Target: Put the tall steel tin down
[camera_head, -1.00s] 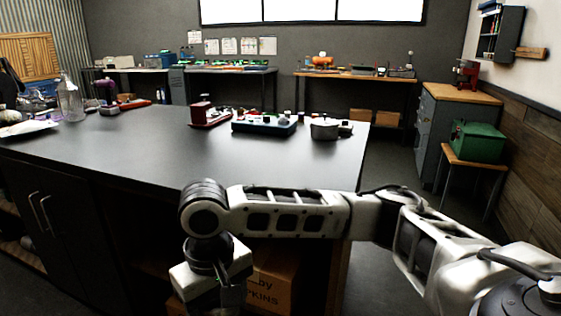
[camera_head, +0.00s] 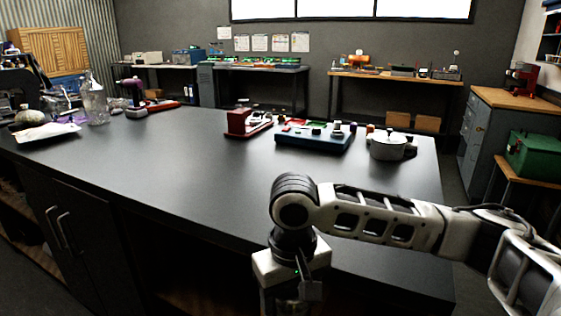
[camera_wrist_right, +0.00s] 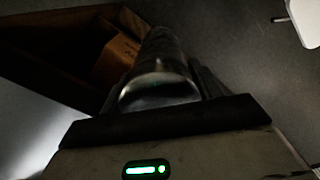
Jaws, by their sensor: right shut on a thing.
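In the right wrist view, the tall steel tin (camera_wrist_right: 160,62) is a dark, shiny, rounded body lying between the jaws. My right gripper (camera_wrist_right: 160,88) is shut on it, and its far end is in shadow. In the head view, my right gripper (camera_head: 292,288) hangs low in front of the table's near side. The lower part of that gripper is cut off by the picture's bottom edge, and I cannot make out the tin clearly there. My left gripper is not in view.
The dark table (camera_head: 190,165) has a wide clear top in the middle and front. On it stand a red device (camera_head: 245,122), a blue tray (camera_head: 312,138), a pot (camera_head: 390,146) and a clear bottle (camera_head: 94,107). A green box (camera_head: 533,155) stands at right.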

